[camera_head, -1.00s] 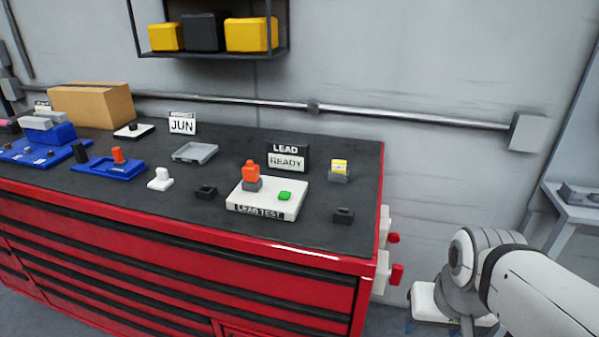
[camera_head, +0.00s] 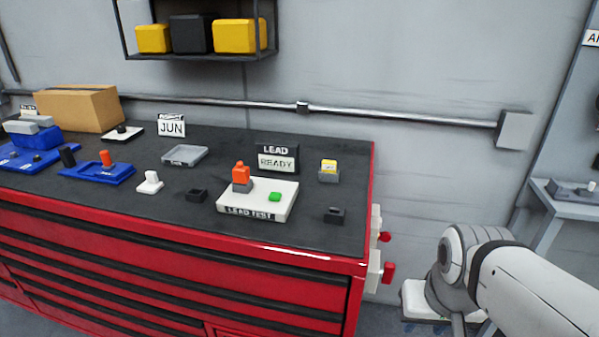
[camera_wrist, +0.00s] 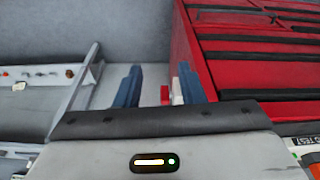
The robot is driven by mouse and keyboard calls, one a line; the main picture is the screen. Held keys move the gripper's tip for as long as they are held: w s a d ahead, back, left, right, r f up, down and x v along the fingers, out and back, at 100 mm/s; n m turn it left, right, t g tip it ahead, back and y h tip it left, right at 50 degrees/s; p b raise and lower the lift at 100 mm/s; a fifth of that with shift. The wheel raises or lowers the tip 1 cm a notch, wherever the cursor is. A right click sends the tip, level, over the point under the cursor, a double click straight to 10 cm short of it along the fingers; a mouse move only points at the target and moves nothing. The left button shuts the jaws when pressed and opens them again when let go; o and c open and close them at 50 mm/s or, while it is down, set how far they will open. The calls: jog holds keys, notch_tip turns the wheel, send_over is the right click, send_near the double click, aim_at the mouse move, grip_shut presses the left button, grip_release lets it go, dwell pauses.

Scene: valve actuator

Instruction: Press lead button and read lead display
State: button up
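The white lead test block (camera_head: 250,205), labelled LEAD TEST, sits on the black top of the red tool chest. Its green button (camera_head: 275,196) is on the right, beside an orange part on a grey base (camera_head: 241,177). The lead display (camera_head: 277,160) stands just behind the block and reads READY. In the wrist view my gripper (camera_wrist: 158,85) has its two blue fingers apart with nothing between them, pointing past the chest's side. Part of the test block shows at that view's lower right edge. The head view shows only my arm, not the fingers.
Yellow-topped (camera_head: 329,170) and small black (camera_head: 334,215) pieces flank the block on the right. A white piece (camera_head: 150,182), grey tray (camera_head: 185,155) and JUN sign (camera_head: 171,127) lie left. Red and white fittings (camera_head: 388,272) stick out of the chest's right side.

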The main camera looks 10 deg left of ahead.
grip_shut()
dwell(1.3)
